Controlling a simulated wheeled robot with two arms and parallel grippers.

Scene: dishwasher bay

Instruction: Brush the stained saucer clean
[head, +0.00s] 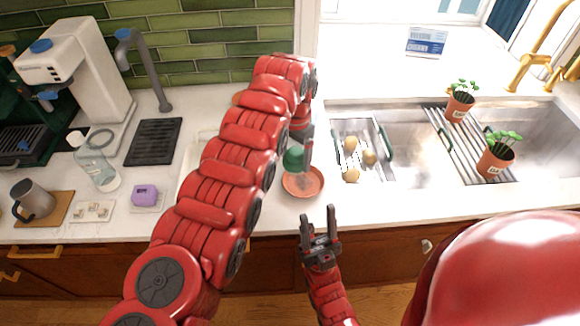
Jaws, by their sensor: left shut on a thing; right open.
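My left gripper (304,143) points down over the saucer's far side and is shut on a green round-topped brush (292,159). The brush is over the saucer; I cannot tell whether its bristles touch it. My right gripper (319,224) is open and empty, at the counter's front edge, nearer than the saucer and apart from it.
Right of the saucer, a sink rack (386,139) holds several potatoes (369,157). Potted seedlings (495,161) stand over the sink on slats. On the left are a purple sponge (145,194), a clear bottle (98,169) and a mug (33,199). The counter's right front is clear.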

